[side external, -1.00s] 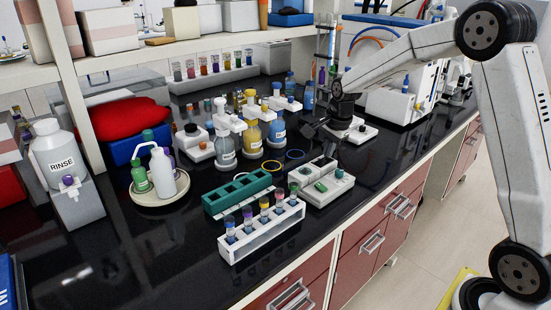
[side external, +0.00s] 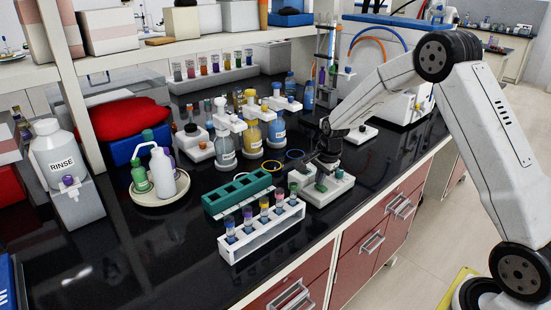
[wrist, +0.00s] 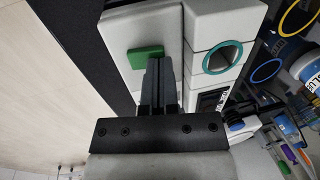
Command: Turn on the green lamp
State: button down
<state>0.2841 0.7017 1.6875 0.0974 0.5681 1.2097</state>
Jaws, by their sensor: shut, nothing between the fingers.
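A light grey box-shaped device (side external: 335,190) stands near the front edge of the black bench, right of the test tube rack. Its top carries a green rectangular piece (wrist: 146,56), which also shows in the side view (side external: 320,187). A teal-ringed round opening (wrist: 222,57) is on the neighbouring part in the wrist view. My gripper (wrist: 160,62) is shut and empty, pointing down at the device, with its fingertips right beside the green piece. I cannot tell whether they touch it. No lit green lamp can be made out.
A white rack (side external: 262,234) of capped tubes and a green rack (side external: 237,194) stand just left of the device. Bottles (side external: 252,133) stand behind. A small white unit (side external: 360,134) is at the back right. Bare bench lies at the front left.

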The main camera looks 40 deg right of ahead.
jog(key=shift+f, duration=0.1)
jog(key=shift+w+f, duration=0.35)
jog(key=shift+f, duration=0.3)
jog(key=shift+s, duration=0.85)
jog(key=shift+r, duration=0.1)
jog(key=w+r, duration=0.4)
jog(key=r, duration=1)
jog(key=shift+r, duration=0.35)
